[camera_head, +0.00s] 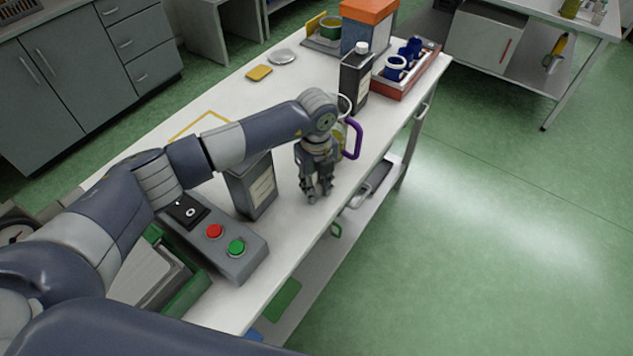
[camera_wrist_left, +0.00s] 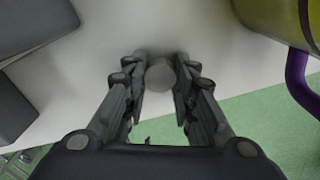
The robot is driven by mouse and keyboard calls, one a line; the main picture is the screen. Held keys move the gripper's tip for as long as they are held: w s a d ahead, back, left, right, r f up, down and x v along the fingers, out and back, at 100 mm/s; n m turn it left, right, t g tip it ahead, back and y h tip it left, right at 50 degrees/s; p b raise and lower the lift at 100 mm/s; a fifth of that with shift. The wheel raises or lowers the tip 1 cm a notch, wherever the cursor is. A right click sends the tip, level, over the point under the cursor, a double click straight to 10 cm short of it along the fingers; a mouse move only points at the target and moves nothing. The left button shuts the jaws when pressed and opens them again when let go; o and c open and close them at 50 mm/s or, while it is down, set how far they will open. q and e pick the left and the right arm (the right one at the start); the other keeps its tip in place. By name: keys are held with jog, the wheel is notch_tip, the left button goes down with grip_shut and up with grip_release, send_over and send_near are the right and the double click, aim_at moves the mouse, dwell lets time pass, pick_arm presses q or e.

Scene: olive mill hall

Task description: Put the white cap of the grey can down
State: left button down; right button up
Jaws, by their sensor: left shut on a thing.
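My left gripper (camera_head: 318,196) points down, low over the white table near its front edge. In the left wrist view its fingers are shut on a small round pale cap (camera_wrist_left: 160,75); whether the cap touches the table I cannot tell. In the head view the fingers hide it. A dark grey can (camera_head: 257,190) with a pale label stands on the table just left of the gripper, its top partly hidden by my arm. It seems to show at the left edge of the left wrist view (camera_wrist_left: 14,112). My right gripper is not in view.
A jug with a purple handle (camera_head: 354,140) stands close behind the gripper. A dark can with a white cap (camera_head: 355,75) and a red tray (camera_head: 400,88) with blue cups stand farther back. A button box (camera_head: 225,250) is near left. Bare table (camera_head: 293,225) lies around the gripper.

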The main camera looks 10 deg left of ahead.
aim_at(317, 189)
pick_arm(q)
jog(key=shift+f, duration=0.2)
jog(key=c, duration=1.3)
grip_release()
jog(key=shift+r, duration=0.2)
notch_tip(317, 189, up, 12)
jog(key=b, duration=0.3)
jog(key=shift+r, duration=0.15)
